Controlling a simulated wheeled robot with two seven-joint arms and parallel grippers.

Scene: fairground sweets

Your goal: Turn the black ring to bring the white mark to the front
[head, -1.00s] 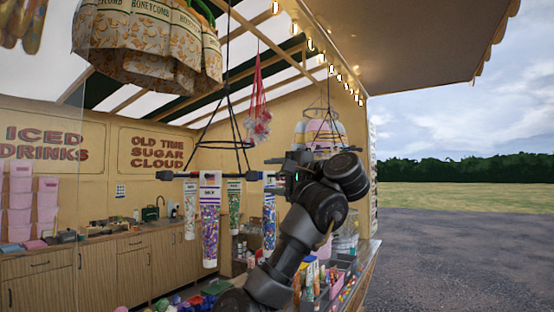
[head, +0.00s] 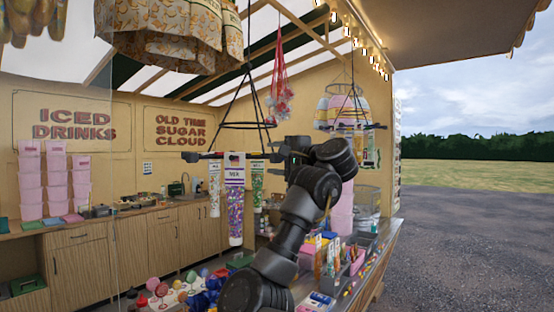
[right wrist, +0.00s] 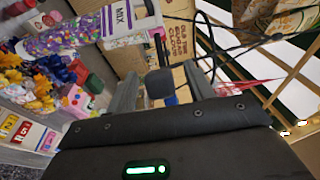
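The black ring (head: 222,156) hangs on black cords and shows almost edge-on, with small knobs standing out at its rim. Several clear bags of sweets hang from it; a large bag labelled MIX (head: 235,200) is at the front. I cannot make out the white mark for certain. My right gripper (head: 284,158) is at the right side of the ring. In the right wrist view its two fingers stand apart, with a black knob (right wrist: 160,83) between them and slight gaps showing. The arm hides the ring's far right part. My left gripper is not in view.
A second hanging rack (head: 348,125) with pink items is behind to the right. The counter (head: 385,245) below holds tubs and sweets. A red net (head: 279,90) hangs behind the ring.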

